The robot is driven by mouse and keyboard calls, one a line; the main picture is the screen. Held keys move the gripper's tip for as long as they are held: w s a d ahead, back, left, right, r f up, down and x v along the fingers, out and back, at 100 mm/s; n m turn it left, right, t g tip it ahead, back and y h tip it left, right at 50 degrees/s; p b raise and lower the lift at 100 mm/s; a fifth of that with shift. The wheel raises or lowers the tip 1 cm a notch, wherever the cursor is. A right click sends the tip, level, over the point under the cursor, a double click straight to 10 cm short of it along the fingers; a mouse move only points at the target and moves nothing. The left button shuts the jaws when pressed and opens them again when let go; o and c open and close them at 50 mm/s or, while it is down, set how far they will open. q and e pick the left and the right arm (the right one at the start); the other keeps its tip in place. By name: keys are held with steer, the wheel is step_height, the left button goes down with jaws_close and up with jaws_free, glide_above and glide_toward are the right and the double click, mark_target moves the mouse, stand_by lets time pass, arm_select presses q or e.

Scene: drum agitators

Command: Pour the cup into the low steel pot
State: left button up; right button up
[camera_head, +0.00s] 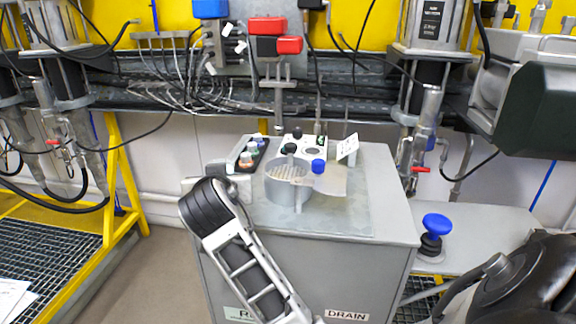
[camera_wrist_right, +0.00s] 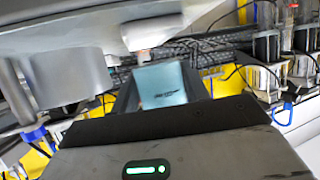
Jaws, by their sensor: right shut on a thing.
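The low steel pot (camera_head: 277,190) looks like the round grey vessel on the pale mat on top of the grey cabinet. Slats show inside it. In the right wrist view my right gripper (camera_wrist_right: 160,95) is shut on a pale blue piece (camera_wrist_right: 163,84), which I take to be the cup. Only a flat face of it shows, so I cannot tell its tilt or contents. My right gripper is not clearly seen in the head view, so its distance from the pot is unclear. I see no left gripper in either view.
A grey cabinet (camera_head: 393,215) carries the pot, small bottles, a dark tray of knobs (camera_head: 248,155) and a white card (camera_head: 348,148). A blue mushroom knob (camera_head: 437,224) stands to the right. A yellow railing (camera_head: 124,175) stands left; cables and drum units line the back.

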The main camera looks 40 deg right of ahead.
steer(key=shift+w+d+m+h, duration=0.15)
steer(key=shift+d+m+h, duration=0.1)
steer(key=shift+d, duration=0.4)
steer(key=shift+w+d+m+h, duration=0.15)
steer(key=shift+d+h, duration=0.1)
steer(key=shift+d, duration=0.35)
steer(key=shift+s+d+r+m+y+b, duration=0.15)
steer(key=shift+s+d+m+y+b, duration=0.15)
steer(key=shift+d+m+y+b, duration=0.25)
steer(key=shift+s+d+r+m+y+p, duration=0.15)
steer(key=shift+r+m+y+p, duration=0.1)
steer(key=shift+r, duration=0.35)
steer(key=shift+w+d+r+m+y+p, duration=0.1)
steer(key=shift+r+p, duration=0.15)
steer(key=shift+r, duration=0.3)
steer(key=shift+s+d+r+m, duration=0.1)
steer(key=shift+d+r+m, duration=0.1)
steer(key=shift+r, duration=0.2)
steer(key=shift+s+d+r+m, duration=0.1)
steer(key=shift+r+m, duration=0.1)
steer(key=shift+r, duration=0.2)
steer(key=shift+s+d+r+m+t+y, duration=0.15)
steer(key=shift+d+r+m+y, duration=0.15)
steer(key=shift+r, duration=0.25)
steer(key=shift+s+d+r+m+t+y, duration=0.1)
steer(key=shift+d+r+m+t+y, duration=0.15)
steer(key=shift+r, duration=0.25)
steer(key=shift+s+d+r+m+y, duration=0.3)
steer(key=shift+d+m+y, duration=0.15)
steer(key=shift+y, duration=0.1)
